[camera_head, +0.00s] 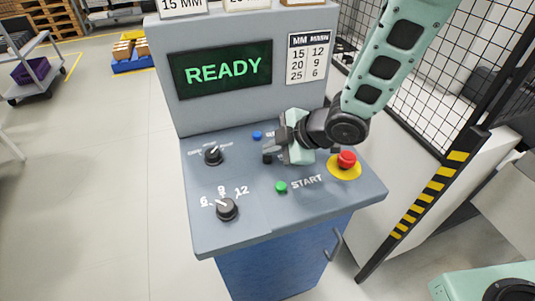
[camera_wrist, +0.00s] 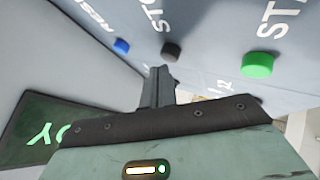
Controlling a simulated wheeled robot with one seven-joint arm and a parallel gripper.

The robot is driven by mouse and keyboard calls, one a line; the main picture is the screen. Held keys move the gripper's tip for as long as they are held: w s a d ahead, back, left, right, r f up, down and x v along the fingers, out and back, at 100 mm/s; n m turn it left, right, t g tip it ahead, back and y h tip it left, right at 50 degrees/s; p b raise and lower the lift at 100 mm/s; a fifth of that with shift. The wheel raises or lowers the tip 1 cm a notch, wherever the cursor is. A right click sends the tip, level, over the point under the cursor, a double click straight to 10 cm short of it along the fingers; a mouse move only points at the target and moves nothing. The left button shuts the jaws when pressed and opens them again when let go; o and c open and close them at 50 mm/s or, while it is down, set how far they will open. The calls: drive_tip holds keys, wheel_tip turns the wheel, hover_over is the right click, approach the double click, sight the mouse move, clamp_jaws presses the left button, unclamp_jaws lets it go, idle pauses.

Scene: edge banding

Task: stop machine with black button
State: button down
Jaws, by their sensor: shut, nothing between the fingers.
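The black button (camera_wrist: 170,52) sits on the sloping console panel with a STOP label beside it in the wrist view. In the head view it is a small dark spot (camera_head: 267,159) between the blue and green buttons, close to my gripper. My gripper (camera_wrist: 165,74) is shut and empty. Its fingertips appear just short of the black button in the wrist view; I cannot tell whether they touch it. The machine display (camera_head: 222,68) reads READY in green.
A green START button (camera_head: 281,187), a blue button (camera_head: 257,135) and a red mushroom button (camera_head: 346,160) on yellow share the panel. Two black rotary knobs (camera_head: 213,156) (camera_head: 228,209) are at its left. A mesh fence (camera_head: 420,75) stands at the right.

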drive_tip(key=shift+r, duration=0.3)
wheel_tip(320, 180, up, 5)
drive_tip(key=p, duration=0.4)
idle(1.0)
drive_tip(key=m+h+b, duration=0.4)
drive_tip(key=m, duration=0.3)
approach(272, 161)
drive_tip(key=s+d+r, duration=0.2)
drive_tip(key=s+r, duration=0.1)
drive_tip(key=s, duration=0.1)
drive_tip(key=s+d+r+m+g+h+b, duration=0.1)
drive_tip(key=s+d+m+g, duration=0.1)
drive_tip(key=s, duration=0.5)
drive_tip(key=s+d+m+g+h+b, duration=0.1)
drive_tip(key=s+d+m+g+h, duration=0.1)
drive_tip(key=s, duration=0.6)
drive_tip(key=shift+s+d+r+m+g+b, duration=0.3)
drive_tip(key=shift+d+r+m+g, duration=0.1)
drive_tip(key=shift+d+m, duration=0.45)
